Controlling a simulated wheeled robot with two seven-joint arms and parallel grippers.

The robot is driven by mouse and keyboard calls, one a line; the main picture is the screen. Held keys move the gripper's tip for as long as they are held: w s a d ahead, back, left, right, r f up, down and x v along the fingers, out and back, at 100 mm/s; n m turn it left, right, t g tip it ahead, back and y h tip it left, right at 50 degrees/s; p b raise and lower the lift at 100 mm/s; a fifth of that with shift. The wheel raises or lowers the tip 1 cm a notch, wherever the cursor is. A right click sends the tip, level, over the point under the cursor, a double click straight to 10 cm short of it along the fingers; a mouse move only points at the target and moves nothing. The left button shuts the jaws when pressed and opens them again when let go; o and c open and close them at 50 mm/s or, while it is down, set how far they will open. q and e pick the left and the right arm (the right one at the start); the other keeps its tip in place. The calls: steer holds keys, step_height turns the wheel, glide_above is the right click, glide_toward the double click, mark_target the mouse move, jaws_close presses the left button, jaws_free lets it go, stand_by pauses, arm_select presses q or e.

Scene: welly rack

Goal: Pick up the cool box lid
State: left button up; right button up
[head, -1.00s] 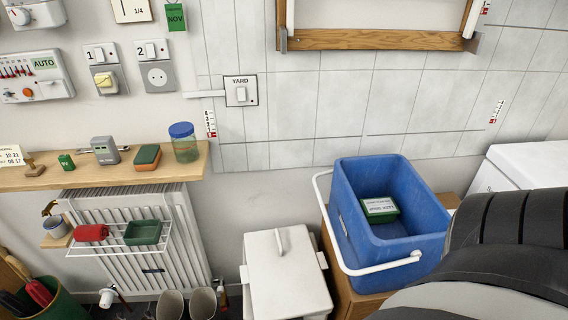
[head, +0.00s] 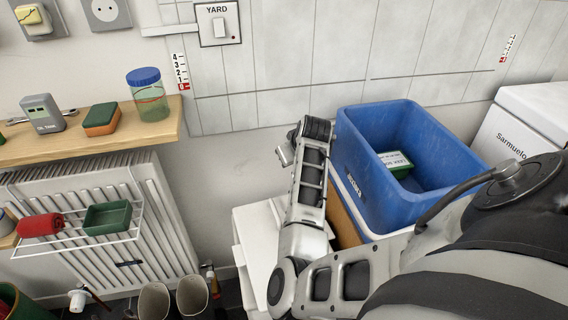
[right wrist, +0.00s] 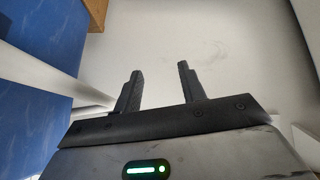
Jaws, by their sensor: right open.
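The blue cool box (head: 400,200) stands open on the right in the head view, with a green packet (head: 396,162) inside. A white flat-topped piece (head: 256,232) is to its left, mostly hidden by my right arm; I cannot tell whether it is the cool box lid. My right gripper (head: 286,152) is left of the box, in front of the wall. In the right wrist view its two fingers (right wrist: 160,72) are apart with nothing between them. The blue box (right wrist: 32,95) and its white handle (right wrist: 55,75) show at the left there. My left gripper is not in view.
A wooden shelf (head: 75,141) with a blue-capped jar (head: 149,96) is at the left, above a radiator (head: 120,225) with a rack. Boots (head: 190,297) stand below. A white box (head: 530,120) is at the right. The wall space between shelf and cool box is clear.

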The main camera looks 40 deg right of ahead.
steer(key=a+f+g+y+b, duration=0.1)
steer(key=a+f+g+y, duration=0.1)
steer(key=a+f, duration=0.35)
steer(key=b, duration=0.3)
glide_toward(271, 199)
steer(key=x, duration=0.4)
steer(key=shift+d+f, duration=0.25)
steer(key=shift+f, duration=0.05)
steer(key=b+x, duration=0.1)
steer(key=x, duration=0.2)
steer(key=b+x, duration=0.1)
steer(key=shift+w+a+f+b, duration=0.15)
steer(key=shift+a+b, duration=0.05)
steer(key=shift+b, duration=0.15)
steer(key=shift+w+f, duration=0.15)
steer(key=shift+f, duration=0.15)
steer(key=shift+w, duration=0.1)
jaws_close()
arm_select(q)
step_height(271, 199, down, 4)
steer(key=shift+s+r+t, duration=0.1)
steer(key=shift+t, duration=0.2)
